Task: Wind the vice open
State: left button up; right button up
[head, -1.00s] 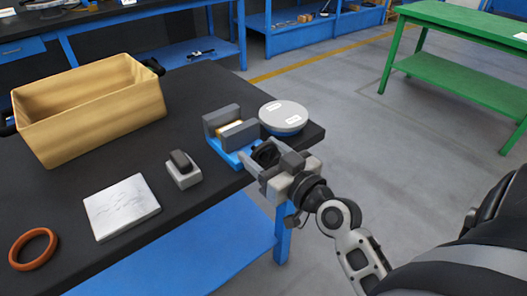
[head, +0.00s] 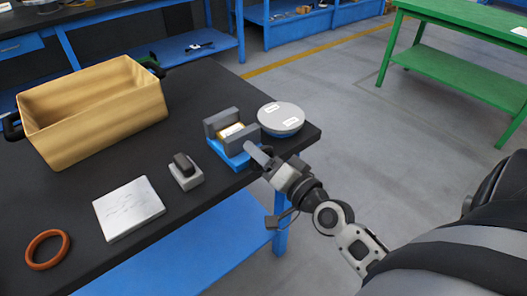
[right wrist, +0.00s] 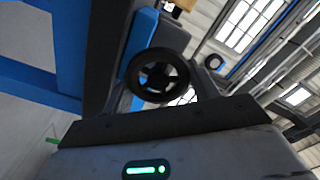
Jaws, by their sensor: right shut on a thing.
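The vice stands at the table's right edge, with a blue base (head: 236,158) and two dark grey jaws (head: 243,138). A yellowish block with a pale label (head: 230,131) sits between the jaws. My right gripper (head: 256,151) is at the vice's near side, shut, with its fingers seen edge-on. In the right wrist view a black spoked handwheel (right wrist: 157,75) shows just beyond the gripper body, against the blue and dark vice. The gripper is shut on this handwheel; the fingers hide the wheel in the head view. My left gripper is not in view.
A round grey-topped disc (head: 281,118) stands close behind the vice. A small grey block with a black top (head: 186,178), a pale square plate (head: 129,208), an orange ring (head: 47,249) and a tan bin (head: 98,112) are on the black table (head: 95,265).

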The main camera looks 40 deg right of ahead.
jog(key=shift+m, duration=1.1)
jog(key=shift+m+p, duration=0.3)
jog(key=shift+m, duration=0.2)
jog(key=shift+d, duration=0.1)
jog(key=o, duration=0.9)
jog(key=shift+w, duration=0.1)
jog(key=shift+f, duration=0.15)
